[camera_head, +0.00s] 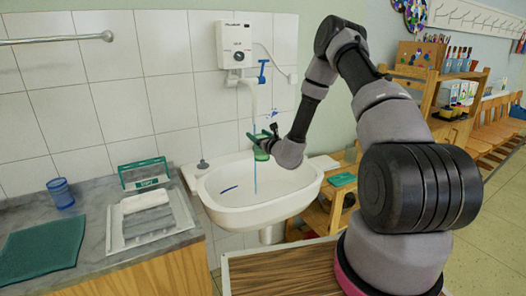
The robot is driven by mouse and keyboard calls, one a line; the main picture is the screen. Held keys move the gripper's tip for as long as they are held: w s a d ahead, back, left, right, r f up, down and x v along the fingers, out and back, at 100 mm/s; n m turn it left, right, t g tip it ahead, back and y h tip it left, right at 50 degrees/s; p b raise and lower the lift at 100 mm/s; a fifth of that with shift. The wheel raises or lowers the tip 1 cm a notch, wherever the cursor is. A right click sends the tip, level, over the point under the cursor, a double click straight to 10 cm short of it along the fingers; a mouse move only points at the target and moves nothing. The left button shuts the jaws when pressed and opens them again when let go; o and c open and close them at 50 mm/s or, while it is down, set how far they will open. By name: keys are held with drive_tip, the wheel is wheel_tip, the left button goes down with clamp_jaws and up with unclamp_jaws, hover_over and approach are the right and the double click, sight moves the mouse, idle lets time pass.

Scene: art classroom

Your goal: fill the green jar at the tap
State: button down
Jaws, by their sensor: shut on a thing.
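The green jar (261,152) is over the white sink (215,200), below the tap (248,90). My gripper (267,139) is shut on the jar, coming from the right; its dark fingers hide part of it. The tap has a blue lever (263,72) beside its spout. A thin blue stream of water (255,175) runs down from the spout, along the jar's left side, into the basin. I cannot tell whether any goes into the jar, and the level inside does not show.
Left of the sink, a grey counter (95,228) holds a blue cup (61,193), a green-handled caddy (144,173), a tray with a white cloth (145,202) and a green mat (42,250). A wooden shelf (322,215) stands right of the sink.

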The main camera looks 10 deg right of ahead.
drive_tip(key=x, duration=0.6)
idle(0.5)
drive_tip(key=shift+w, duration=0.1)
idle(6.8)
